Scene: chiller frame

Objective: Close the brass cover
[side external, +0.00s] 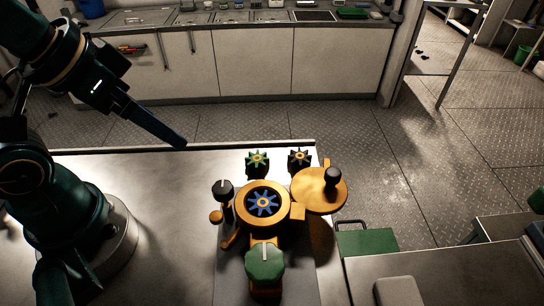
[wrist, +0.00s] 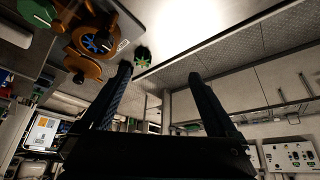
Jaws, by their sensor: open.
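The brass cover (side external: 312,200) is a round orange-gold disc with an upright black knob (side external: 333,176). It is swung out to the right of the brass housing (side external: 285,216), beside its ring. The housing's round opening is uncovered and shows a blue star-shaped wheel (side external: 264,203). My gripper (side external: 180,143) is open and empty, high to the left of the housing. Its two spread fingers (wrist: 160,72) show in the wrist view.
A green star knob (side external: 257,160) and a black star knob (side external: 299,158) stand behind the housing. A black-knobbed lever (side external: 222,188) is at its left, a green knob (side external: 265,262) in front. The metal table (side external: 170,200) is clear at left.

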